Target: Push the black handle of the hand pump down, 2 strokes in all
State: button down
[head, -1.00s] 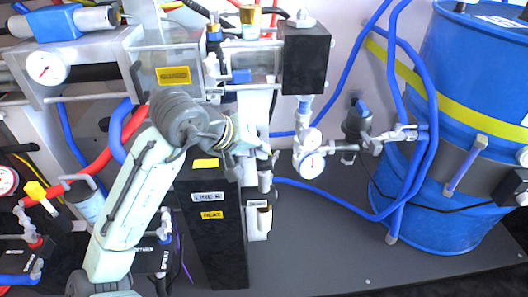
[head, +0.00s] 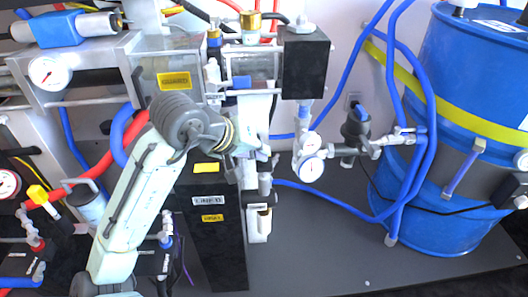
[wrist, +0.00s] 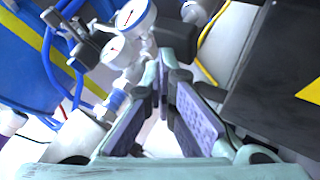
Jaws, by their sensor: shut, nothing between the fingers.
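My gripper (head: 262,157) is in the middle of the head view, in front of the panel and just above a grey cylinder (head: 265,184) with a white holder (head: 258,225) below it. In the wrist view my gripper (wrist: 168,78) has its two padded fingers converging, shut with nothing between them. I cannot clearly make out the hand pump or its black handle; my arm covers part of the panel there. A dark fitting with a blue top (head: 356,122) stands right of my gripper, apart from it; whether it belongs to the pump I cannot tell.
Two gauges (head: 311,168) hang right of my gripper, below a black box (head: 304,65). A blue drum (head: 450,130) with a yellow stripe and blue hoses stands at the right. A black labelled column (head: 215,240) stands below my wrist. The grey floor (head: 330,250) at front right is clear.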

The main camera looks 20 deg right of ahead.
jog(key=shift+r+p, duration=1.25)
jog(key=shift+r, duration=0.2)
notch_tip(320, 180, up, 5)
jog(key=p, duration=0.5)
dwell(1.2)
